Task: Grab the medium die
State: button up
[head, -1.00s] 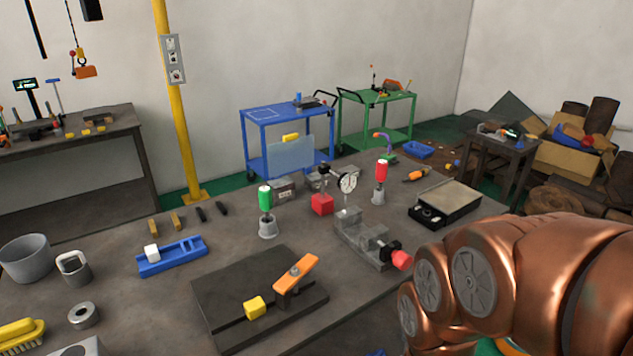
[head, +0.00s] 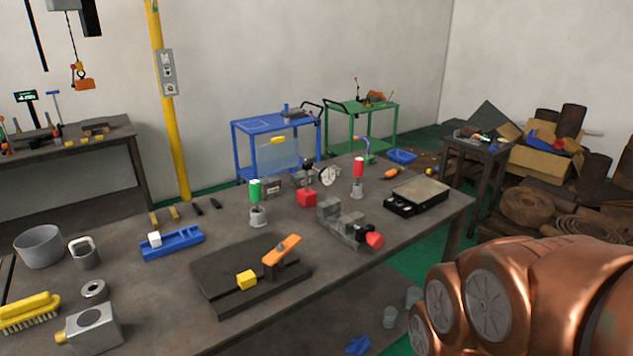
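No object is clearly marked as the medium die, and I cannot tell which one it is. Block-like things on the workbench (head: 150,300) include a yellow cube (head: 247,280) on a dark plate, a red block (head: 306,198) near a dial gauge, and a white block (head: 154,239) in a blue holder (head: 180,244). A grey block with a round hole (head: 95,325) sits at the front left. My copper arm fills the lower right; my gripper is out of view.
A grey vise with a red end (head: 350,224), green (head: 256,190) and red (head: 358,168) handled tools and a black box (head: 416,195) crowd the bench. Grey cups (head: 390,316) and a blue piece (head: 357,345) lie below its edge. Carts stand behind.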

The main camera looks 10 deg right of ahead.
aim_at(298, 179)
jog(key=z, duration=1.35)
jog(key=i, duration=2.9)
jog(key=u, duration=4.4)
